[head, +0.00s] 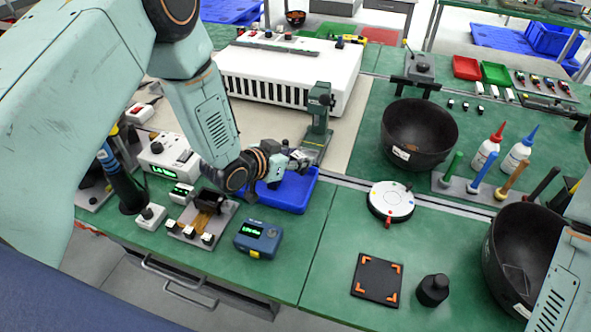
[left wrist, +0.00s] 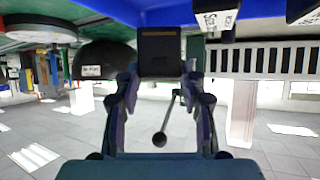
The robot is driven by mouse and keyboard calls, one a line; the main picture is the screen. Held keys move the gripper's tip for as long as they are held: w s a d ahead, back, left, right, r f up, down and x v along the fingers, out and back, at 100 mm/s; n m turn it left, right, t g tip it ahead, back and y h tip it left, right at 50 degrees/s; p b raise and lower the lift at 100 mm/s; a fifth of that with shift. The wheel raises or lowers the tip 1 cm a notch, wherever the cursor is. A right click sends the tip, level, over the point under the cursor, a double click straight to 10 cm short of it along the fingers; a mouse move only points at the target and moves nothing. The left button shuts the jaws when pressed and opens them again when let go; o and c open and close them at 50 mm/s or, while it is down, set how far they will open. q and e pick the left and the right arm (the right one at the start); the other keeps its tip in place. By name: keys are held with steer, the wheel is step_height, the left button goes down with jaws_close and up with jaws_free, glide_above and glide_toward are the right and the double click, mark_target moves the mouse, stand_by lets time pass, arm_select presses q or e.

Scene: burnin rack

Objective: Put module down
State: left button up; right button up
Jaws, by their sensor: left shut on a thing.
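My left gripper (head: 297,160) is over the back part of the blue tray (head: 310,196). In the left wrist view, which looks upside down, the fingers (left wrist: 163,82) are shut on a dark boxy module (left wrist: 160,50) with a thin brownish stripe. In the head view the module is mostly hidden by the gripper. The blue tray (left wrist: 165,10) is close to the module in the wrist view; I cannot tell whether they touch. Part of my right arm shows at the lower right of the head view, but its gripper is out of frame.
A dark block with a white label (left wrist: 216,20) is by the tray. A green press-like stand (head: 318,115) is just behind the gripper. A white vented box (head: 285,75) stands further back. A blue meter (head: 258,238) is in front.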

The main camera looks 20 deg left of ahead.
arm_select(q)
steer(key=f, duration=0.3)
steer(key=shift+s+d+f, duration=0.2)
steer(key=shift+d+f, duration=0.15)
steer(key=shift+a, duration=0.2)
steer(key=shift+w+f, duration=0.1)
steer(key=shift+w, duration=0.05)
steer(key=shift+f, duration=0.15)
steer(key=o, duration=1.1)
steer(key=shift+d, duration=0.15)
steer(key=shift+o, duration=0.2)
